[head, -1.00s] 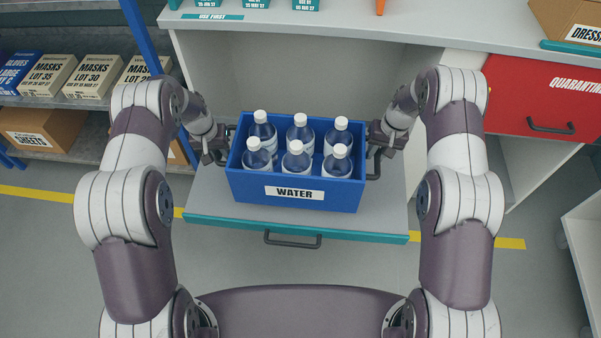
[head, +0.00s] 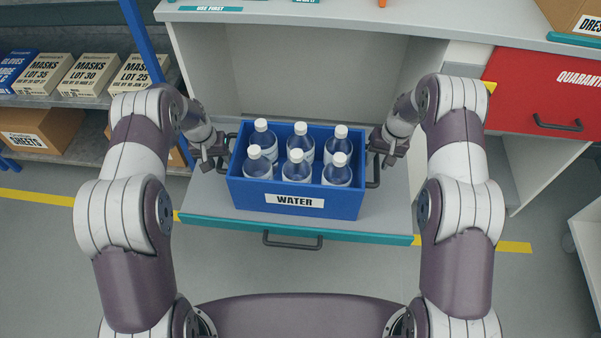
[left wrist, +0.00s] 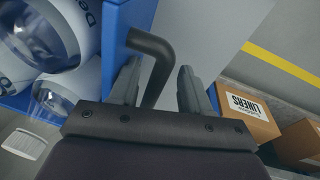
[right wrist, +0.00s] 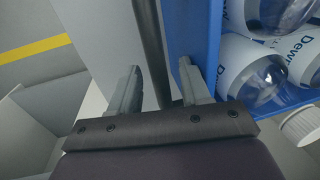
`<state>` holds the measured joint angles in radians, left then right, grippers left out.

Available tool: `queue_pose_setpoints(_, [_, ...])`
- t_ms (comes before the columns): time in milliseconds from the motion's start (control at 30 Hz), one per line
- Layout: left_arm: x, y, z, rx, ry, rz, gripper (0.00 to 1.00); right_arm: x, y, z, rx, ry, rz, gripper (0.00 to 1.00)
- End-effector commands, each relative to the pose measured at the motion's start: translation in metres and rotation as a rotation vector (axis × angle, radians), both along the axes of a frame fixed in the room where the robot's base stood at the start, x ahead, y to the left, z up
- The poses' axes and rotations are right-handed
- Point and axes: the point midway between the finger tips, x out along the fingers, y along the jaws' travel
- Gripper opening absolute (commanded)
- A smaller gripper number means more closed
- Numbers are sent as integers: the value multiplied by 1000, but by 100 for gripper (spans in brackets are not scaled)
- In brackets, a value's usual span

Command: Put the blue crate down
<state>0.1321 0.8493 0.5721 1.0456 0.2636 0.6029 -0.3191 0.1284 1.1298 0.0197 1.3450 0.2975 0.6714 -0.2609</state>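The blue crate (head: 245,195), labelled WATER, holds several clear bottles with white caps (head: 297,156). It sits upright on the grey pulled-out shelf (head: 386,207) with the teal front edge. My left gripper (head: 219,160) is at the crate's left handle; in the left wrist view its fingers (left wrist: 155,88) are apart, with the dark handle (left wrist: 150,45) between them. My right gripper (head: 381,156) is at the right handle; in the right wrist view its fingers (right wrist: 158,85) are apart on either side of the dark handle bar (right wrist: 150,40). Neither grips the handles.
The grey cabinet's worktop (head: 330,20) overhangs behind the crate. A red QUARANTINE drawer (head: 545,95) is at the right. A shelf rack with a blue post (head: 145,40) and boxes stands at the left. Bare shelf shows on both sides of the crate.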

Motion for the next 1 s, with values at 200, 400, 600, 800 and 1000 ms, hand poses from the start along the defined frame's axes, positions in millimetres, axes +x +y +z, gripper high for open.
queue_pose_setpoints(200, [-2,-3,-1,-3,7,-3,52,0,2,0,2,2,1,49])
queue_pose_setpoints(400, [-2,-4,16,-4,7,-4,52,0,2,18,2,2,1,49])
queue_pose_setpoints(600, [-1,-4,63,-4,5,-4,52,0,3,64,3,-1,2,49])
queue_pose_setpoints(800, [-1,-3,119,-4,5,-4,52,0,3,120,2,0,2,49])
queue_pose_setpoints(1000, [-2,-3,173,-3,5,-4,52,0,3,174,2,2,1,49])
